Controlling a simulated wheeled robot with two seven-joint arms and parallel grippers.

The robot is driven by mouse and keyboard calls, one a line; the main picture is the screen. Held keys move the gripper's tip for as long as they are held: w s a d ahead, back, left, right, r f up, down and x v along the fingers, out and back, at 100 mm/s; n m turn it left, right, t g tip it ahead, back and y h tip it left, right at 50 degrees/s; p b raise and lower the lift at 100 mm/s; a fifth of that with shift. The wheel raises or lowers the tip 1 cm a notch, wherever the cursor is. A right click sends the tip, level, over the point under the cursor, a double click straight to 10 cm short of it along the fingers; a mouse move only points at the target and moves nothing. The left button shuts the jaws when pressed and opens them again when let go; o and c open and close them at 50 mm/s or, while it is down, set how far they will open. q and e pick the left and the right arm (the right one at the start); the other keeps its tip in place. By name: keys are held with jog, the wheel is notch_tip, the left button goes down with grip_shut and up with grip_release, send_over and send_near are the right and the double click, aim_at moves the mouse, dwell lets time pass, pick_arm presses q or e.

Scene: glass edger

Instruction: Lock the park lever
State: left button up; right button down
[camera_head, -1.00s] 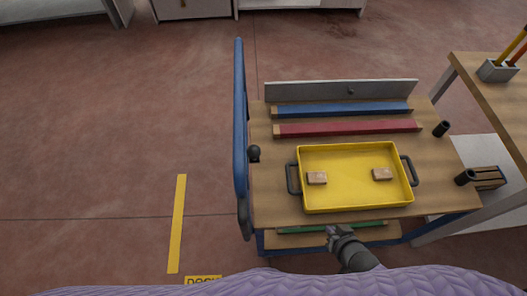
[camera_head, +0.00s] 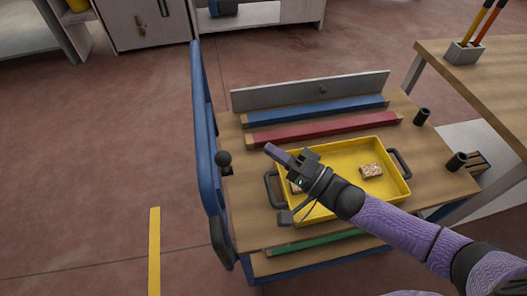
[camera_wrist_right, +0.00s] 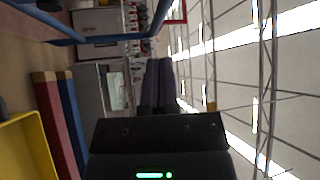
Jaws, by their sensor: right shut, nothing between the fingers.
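A lever with a round black knob (camera_head: 223,158), which looks like the park lever, stands at the cart's left edge beside the blue handle rail (camera_head: 204,130). My right gripper (camera_head: 268,149) reaches in from the lower right over the yellow tray. Its purple fingers point left toward the knob, a short way to its right and apart from it. The fingers (camera_wrist_right: 158,85) are together and empty in the right wrist view, where the knob does not show. My left gripper is not in view.
The yellow tray (camera_head: 350,149) with brownish blocks sits on the wooden cart top, partly hidden by my right arm. Red (camera_head: 325,131) and blue (camera_head: 318,111) strips lie behind it. A wooden table (camera_head: 500,75) stands at right. The floor left of the cart is clear.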

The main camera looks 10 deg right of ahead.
aim_at(225, 164)
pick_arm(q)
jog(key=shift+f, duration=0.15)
pick_arm(e)
jog(key=w+a, duration=0.2)
jog(key=a, duration=0.5)
jog(key=shift+r, duration=0.25)
pick_arm(q)
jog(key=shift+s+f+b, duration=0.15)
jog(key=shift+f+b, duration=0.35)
jog(key=shift+b, duration=0.1)
pick_arm(e)
jog(key=shift+s+f+n, duration=0.15)
jog(key=shift+s+n, duration=0.15)
jog(key=shift+n, duration=0.1)
